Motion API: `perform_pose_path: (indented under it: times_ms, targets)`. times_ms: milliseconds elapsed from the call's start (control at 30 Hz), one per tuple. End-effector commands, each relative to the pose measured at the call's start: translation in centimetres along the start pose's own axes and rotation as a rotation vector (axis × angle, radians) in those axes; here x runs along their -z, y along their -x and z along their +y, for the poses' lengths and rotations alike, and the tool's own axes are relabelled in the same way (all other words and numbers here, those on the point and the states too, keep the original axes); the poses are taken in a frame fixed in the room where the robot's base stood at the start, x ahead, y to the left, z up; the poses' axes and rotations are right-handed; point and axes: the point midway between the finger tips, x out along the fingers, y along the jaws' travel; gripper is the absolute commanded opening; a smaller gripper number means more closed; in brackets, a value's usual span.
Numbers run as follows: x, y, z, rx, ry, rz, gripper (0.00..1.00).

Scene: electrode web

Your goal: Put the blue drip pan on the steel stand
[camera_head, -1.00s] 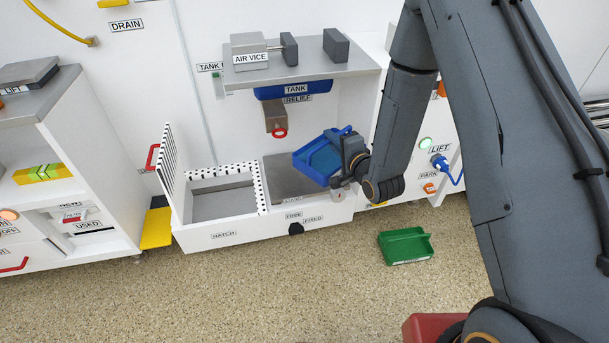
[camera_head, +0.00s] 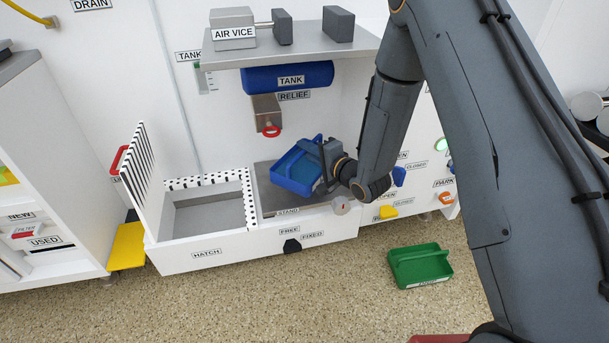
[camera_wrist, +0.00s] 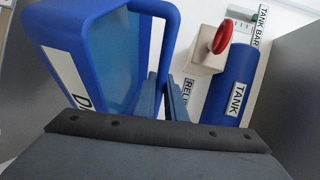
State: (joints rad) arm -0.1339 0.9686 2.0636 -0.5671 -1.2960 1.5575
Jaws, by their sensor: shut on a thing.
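The blue drip pan (camera_head: 297,172) is in my gripper (camera_head: 325,160), over the steel stand (camera_head: 268,194) in the head view. The pan is tilted, and whether it touches the stand is unclear. In the wrist view the pan (camera_wrist: 75,50) fills the upper left, and the gripper's fingers (camera_wrist: 163,95) are at its blue handle. The gripper is shut on the handle. The pan hides part of the stand's plate, which lies right of the open hatch and carries a STAND label at its front edge.
The hatch (camera_head: 205,188) stands open with its striped lid raised. Above the stand are the relief valve (camera_head: 266,113) with a red ring, the blue tank (camera_head: 288,77) and the air vice shelf (camera_head: 300,50). A green pan (camera_head: 420,266) lies on the floor.

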Motion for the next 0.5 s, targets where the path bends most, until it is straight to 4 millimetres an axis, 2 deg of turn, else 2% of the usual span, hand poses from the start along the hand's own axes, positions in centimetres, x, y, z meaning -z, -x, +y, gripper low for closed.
perform_pose_path:
  times_ms: [33, 133, 367, 500]
  targets:
    - [-0.1, -0.3, 1.3, -0.001, -0.002, 0.000, 0.00]
    - [-0.2, -0.6, 3.1, -0.001, -0.002, 0.000, 0.00]
    - [-0.3, -1.0, 5.0, 0.000, 0.000, 0.001, 0.00]
    - [-0.4, -1.3, 6.9, -0.001, -0.001, 0.001, 0.00]
